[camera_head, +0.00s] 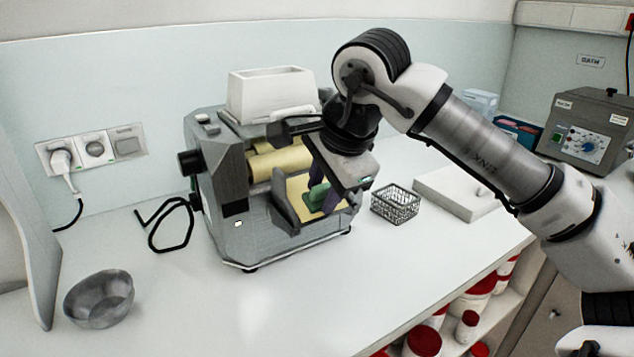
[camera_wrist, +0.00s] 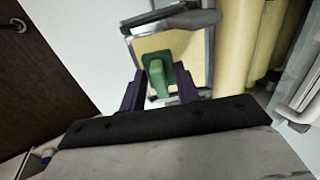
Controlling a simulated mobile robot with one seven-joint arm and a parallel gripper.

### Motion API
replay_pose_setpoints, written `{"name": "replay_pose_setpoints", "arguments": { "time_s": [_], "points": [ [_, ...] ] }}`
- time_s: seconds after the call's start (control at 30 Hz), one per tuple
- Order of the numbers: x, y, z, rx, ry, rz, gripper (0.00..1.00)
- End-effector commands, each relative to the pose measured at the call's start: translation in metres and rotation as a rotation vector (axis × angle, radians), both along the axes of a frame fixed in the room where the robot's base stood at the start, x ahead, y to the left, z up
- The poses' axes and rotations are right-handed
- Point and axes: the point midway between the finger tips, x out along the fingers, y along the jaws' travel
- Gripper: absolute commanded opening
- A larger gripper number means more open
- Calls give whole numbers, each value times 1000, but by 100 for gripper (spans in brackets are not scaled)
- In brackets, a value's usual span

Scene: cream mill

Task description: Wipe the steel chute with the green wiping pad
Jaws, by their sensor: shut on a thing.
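The steel chute (camera_head: 286,209) is at the front of the grey mill (camera_head: 222,185), below its cream rollers. A yellowish layer covers its sloping floor, which also shows in the wrist view (camera_wrist: 150,43). My gripper (camera_head: 320,197) reaches down into the chute from above. It is shut on the green wiping pad (camera_head: 317,194), which also shows between the fingers in the wrist view (camera_wrist: 158,80). The pad is over the chute floor. I cannot tell whether it touches it.
A white hopper (camera_head: 270,95) tops the mill. A wire basket (camera_head: 395,204) stands right of it, a metal bowl (camera_head: 99,298) at the front left, and a black cable (camera_head: 172,222) beside the mill. A white slab (camera_head: 457,190) lies farther right. The front middle of the counter is clear.

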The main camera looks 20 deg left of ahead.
Motion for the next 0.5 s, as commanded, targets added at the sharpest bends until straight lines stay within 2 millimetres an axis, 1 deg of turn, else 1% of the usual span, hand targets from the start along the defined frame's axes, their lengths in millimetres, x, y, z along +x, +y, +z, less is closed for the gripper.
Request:
{"name": "replay_pose_setpoints", "arguments": {
  "time_s": [0.03, 0.17, 0.27, 0.5],
  "points": [
    [-2, -3, -4, -1, 0, -1, 14],
    [-2, -3, -2, -2, 1, 0, 14],
    [1, 1, 2, -2, 2, 0, 14],
    [13, 18, 14, -3, 2, 1, 14]
  ]
}}
